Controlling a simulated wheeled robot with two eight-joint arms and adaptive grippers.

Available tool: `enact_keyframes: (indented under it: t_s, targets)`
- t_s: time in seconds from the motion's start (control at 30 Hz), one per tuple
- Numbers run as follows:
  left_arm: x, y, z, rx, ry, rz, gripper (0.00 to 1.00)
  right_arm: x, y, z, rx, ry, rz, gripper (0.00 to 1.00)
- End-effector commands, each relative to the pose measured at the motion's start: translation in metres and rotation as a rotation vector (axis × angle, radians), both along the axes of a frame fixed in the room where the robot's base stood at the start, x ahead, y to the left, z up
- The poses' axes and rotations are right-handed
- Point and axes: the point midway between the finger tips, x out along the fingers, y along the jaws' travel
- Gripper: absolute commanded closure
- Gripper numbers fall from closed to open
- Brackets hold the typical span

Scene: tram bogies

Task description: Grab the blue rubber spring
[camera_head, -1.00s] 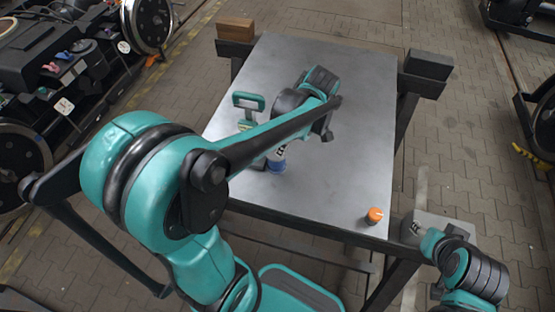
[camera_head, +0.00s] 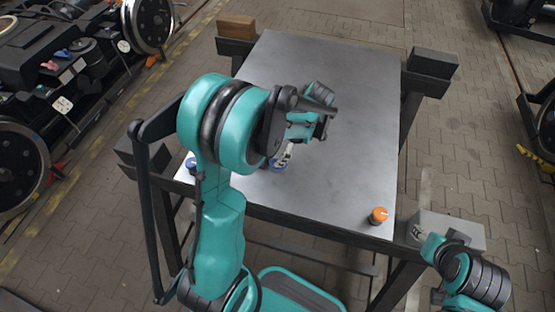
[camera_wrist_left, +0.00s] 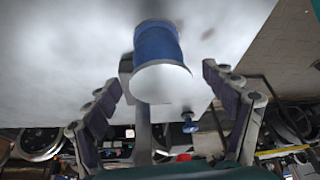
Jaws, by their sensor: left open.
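The blue rubber spring (camera_head: 279,168), a blue cylinder with a pale end face, stands on the grey metal table, partly hidden by my left gripper (camera_head: 287,151). In the left wrist view the spring (camera_wrist_left: 158,45) is upper centre, pale end towards the camera. The open fingers of my left gripper (camera_wrist_left: 172,95) are spread to either side below it in the picture, apart from it. My right gripper (camera_head: 420,236) is low at the right, beyond the table's near edge, too small to tell its jaws.
The table top (camera_head: 350,120) is mostly clear. An orange-topped piece (camera_head: 378,215) sits at its near right corner. A small blue item (camera_head: 191,164) is at the left near corner. Dark bogie parts (camera_head: 75,65) stand at the left.

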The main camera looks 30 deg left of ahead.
Motion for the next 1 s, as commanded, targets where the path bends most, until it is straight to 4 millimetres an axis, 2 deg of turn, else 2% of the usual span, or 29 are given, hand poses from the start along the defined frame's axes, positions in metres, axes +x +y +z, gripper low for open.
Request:
enact_keyframes:
  t_s: [0.2, 0.23, 0.47, 0.5, 0.53, 0.57, 0.83, 1.0]
  targets:
    - [0.000, 0.001, -0.002, 0.000, 0.000, -0.001, 0.16, 0.000, 0.000, -0.001, 0.000, 0.000, 0.000, 0.57]
    - [0.000, 0.001, -0.002, 0.000, 0.000, -0.001, 0.19, 0.000, 0.000, 0.000, 0.000, 0.000, 0.000, 0.57]
    - [-0.001, 0.001, -0.002, 0.000, 0.000, -0.001, 0.79, 0.000, 0.000, -0.001, 0.000, 0.000, 0.000, 0.57]
    - [-0.001, 0.001, -0.002, 0.000, 0.000, -0.001, 0.86, 0.000, 0.000, -0.001, 0.000, 0.000, 0.000, 0.57]
    - [-0.001, 0.001, -0.002, 0.000, 0.000, -0.001, 0.86, 0.000, 0.000, -0.001, 0.000, 0.000, 0.000, 0.57]
    - [-0.001, 0.001, -0.002, 0.000, 0.000, -0.001, 0.92, 0.000, 0.000, -0.001, 0.000, 0.000, 0.000, 0.57]
    - [-0.001, 0.001, 0.001, 0.000, 0.000, -0.001, 0.92, 0.000, 0.000, 0.001, 0.000, 0.000, 0.000, 0.57]
    - [-0.001, 0.001, 0.017, 0.000, 0.000, -0.001, 0.92, 0.000, 0.000, 0.010, 0.000, 0.000, 0.000, 0.57]
